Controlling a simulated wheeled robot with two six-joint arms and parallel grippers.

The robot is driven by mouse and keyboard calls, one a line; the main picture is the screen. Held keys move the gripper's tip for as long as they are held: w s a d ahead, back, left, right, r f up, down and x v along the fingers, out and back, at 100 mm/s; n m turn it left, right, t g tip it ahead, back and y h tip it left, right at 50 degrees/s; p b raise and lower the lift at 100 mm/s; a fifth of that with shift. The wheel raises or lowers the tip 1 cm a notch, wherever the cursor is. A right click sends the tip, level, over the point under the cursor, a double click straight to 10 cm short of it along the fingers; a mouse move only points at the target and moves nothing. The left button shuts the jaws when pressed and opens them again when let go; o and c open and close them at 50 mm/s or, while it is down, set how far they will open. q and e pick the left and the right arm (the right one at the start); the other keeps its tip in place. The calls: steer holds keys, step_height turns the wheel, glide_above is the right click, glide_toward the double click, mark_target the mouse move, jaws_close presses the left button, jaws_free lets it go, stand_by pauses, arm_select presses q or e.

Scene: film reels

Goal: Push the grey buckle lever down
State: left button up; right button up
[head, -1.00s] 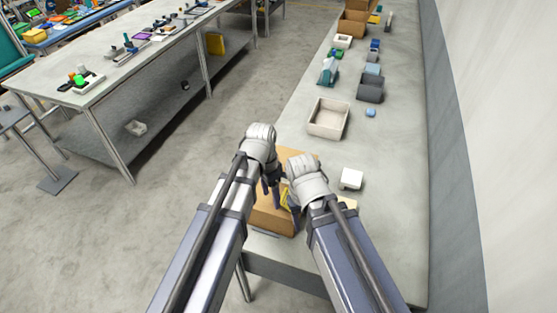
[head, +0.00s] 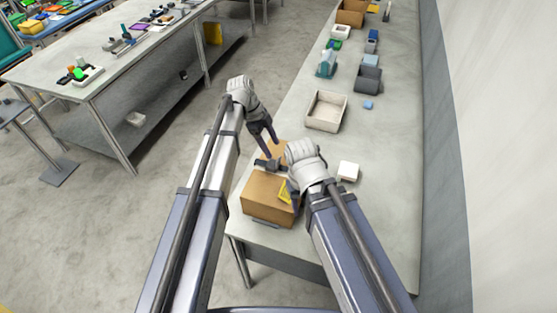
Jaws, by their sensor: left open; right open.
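A brown box (head: 268,210) stands on the near end of the right-hand bench. A dark grey piece (head: 270,164), which looks like the buckle lever, lies across the far part of its top; whether it is raised or flat is too small to tell. A yellow piece (head: 284,192) shows at the box's right side. My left gripper (head: 267,146) is open, above and just beyond the grey piece. My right gripper (head: 291,198) is open, low beside the yellow piece, its fingers mostly hidden by my own wrist.
A small white block (head: 348,171) sits right of the box. A beige open tray (head: 326,111), grey bins (head: 368,79) and a small blue block (head: 368,105) stand farther along the bench (head: 390,190). The wall runs along the right.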

mark_target(278, 160)
arm_select(q)
steer(key=b+x, duration=0.6)
steer(key=x, duration=0.1)
steer(key=shift+f, duration=0.2)
jaws_close()
stand_by(0.5)
